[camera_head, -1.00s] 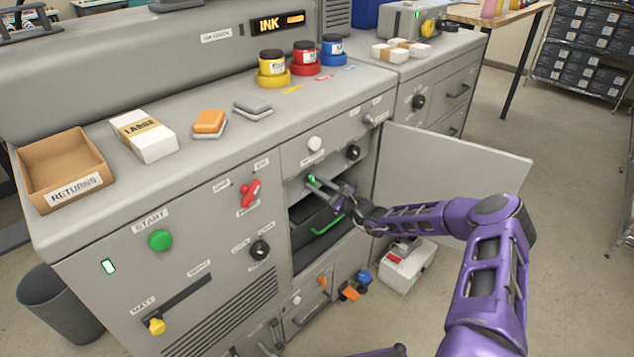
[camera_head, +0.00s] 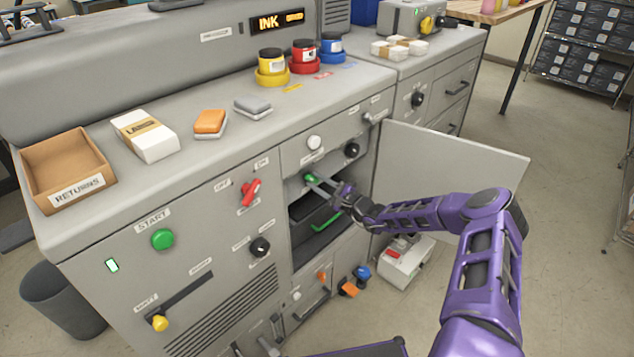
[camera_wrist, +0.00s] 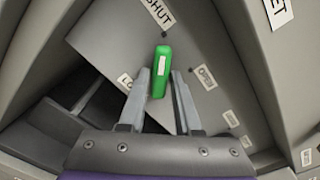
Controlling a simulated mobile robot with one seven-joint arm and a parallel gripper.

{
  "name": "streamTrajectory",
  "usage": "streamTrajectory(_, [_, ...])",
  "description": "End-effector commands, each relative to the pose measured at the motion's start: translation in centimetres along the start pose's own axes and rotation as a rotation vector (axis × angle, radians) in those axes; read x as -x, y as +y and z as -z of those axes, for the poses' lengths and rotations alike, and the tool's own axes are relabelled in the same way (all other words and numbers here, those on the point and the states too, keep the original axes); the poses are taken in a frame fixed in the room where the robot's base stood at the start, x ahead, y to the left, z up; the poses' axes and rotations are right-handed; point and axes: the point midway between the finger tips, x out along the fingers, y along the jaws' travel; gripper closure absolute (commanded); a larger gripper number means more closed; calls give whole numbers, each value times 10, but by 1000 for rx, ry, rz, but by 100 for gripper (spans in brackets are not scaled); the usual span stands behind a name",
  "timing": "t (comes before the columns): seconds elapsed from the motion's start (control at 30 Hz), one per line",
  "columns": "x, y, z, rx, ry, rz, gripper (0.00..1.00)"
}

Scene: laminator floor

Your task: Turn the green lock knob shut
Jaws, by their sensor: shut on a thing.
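The green lock knob (camera_wrist: 161,70) is on the grey panel inside the open bay, between the fingertips of my gripper (camera_wrist: 158,88) in the wrist view. It carries a white mark and points up the picture, toward the SHUT label (camera_wrist: 158,14), with a small tilt. An OPEN label (camera_wrist: 206,77) is to its right. In the head view the knob (camera_head: 311,177) shows small at the tips of my gripper (camera_head: 316,181). My gripper is shut on the knob. A dark drawer with a green handle (camera_head: 326,224) sits below it.
A red switch (camera_head: 250,191) and a black knob (camera_head: 260,246) are on the front panel to the left. A grey and white box (camera_head: 404,263) is on the floor below the door.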

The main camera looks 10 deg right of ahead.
Motion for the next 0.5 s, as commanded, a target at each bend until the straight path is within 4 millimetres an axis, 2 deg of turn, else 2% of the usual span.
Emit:
streamTrajectory(0.23, [0, 0, 0, 1, -1, 0, 100])
streamTrajectory(0.27, [0, 0, 0, 1, -1, 0, 66])
streamTrajectory(0.4, [0, 0, 0, 1, -1, 0, 41])
streamTrajectory(0.5, [0, 0, 0, 0, 0, 0, 39])
